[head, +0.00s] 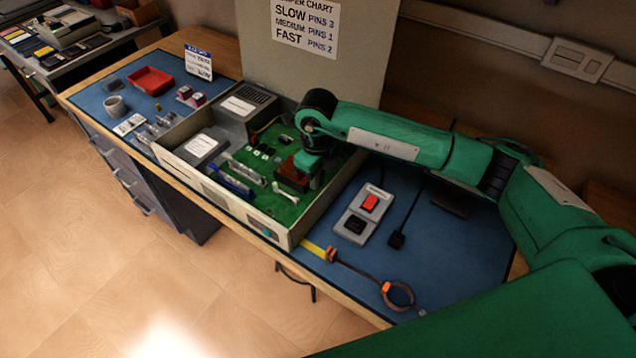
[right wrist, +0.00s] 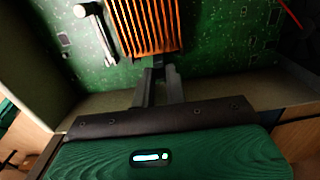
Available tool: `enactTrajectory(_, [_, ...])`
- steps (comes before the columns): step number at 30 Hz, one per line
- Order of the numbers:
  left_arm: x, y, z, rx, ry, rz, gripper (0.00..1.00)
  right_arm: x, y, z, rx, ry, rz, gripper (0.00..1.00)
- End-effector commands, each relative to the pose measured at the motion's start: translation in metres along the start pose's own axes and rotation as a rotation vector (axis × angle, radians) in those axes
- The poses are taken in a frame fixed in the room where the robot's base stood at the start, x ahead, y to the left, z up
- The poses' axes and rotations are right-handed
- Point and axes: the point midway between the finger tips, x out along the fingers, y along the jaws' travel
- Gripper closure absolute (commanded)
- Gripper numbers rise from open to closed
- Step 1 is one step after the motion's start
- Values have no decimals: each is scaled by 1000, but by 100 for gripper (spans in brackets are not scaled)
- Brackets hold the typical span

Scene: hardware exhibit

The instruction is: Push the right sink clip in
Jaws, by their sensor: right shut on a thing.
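The copper-brown finned heat sink (head: 291,179) sits on the green board in the open case. In the right wrist view the heat sink (right wrist: 147,25) fills the top middle. My left gripper is out of view.
The case wall (head: 290,238) stands around the board. A white lever (head: 287,182) lies beside the heat sink. A grey box with a red switch (head: 370,202) and a strap with a ring (head: 397,296) lie on the blue mat (head: 440,255), which has free room at right.

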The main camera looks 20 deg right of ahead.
Motion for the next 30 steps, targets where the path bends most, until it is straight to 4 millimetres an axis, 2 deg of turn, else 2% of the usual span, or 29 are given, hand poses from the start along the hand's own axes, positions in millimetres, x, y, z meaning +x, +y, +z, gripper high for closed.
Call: enactTrajectory(30, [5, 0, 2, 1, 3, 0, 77, -6, -1, 8, 1, -5, -2, 95])
